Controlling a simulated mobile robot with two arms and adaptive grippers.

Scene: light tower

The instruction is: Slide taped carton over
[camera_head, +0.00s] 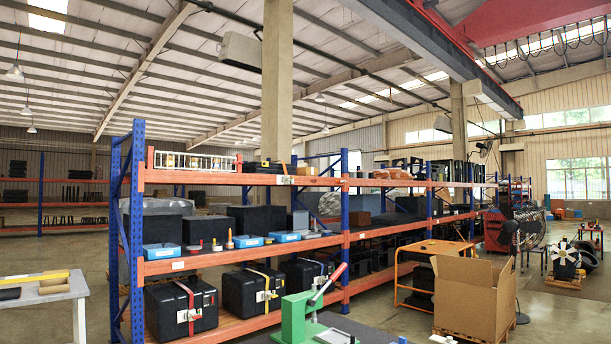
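An open brown cardboard carton (466,299) with raised flaps stands on a wooden pallet on the floor at the lower right. I cannot make out tape on it. No carton that is clearly taped shows in this view. Neither of my grippers is in view.
A blue and orange shelf rack (246,182) with black cases fills the middle. A green press with a red handle (300,317) stands on a dark surface at the bottom. A grey table (58,293) is at the lower left. An orange frame table (405,262) stands behind the carton.

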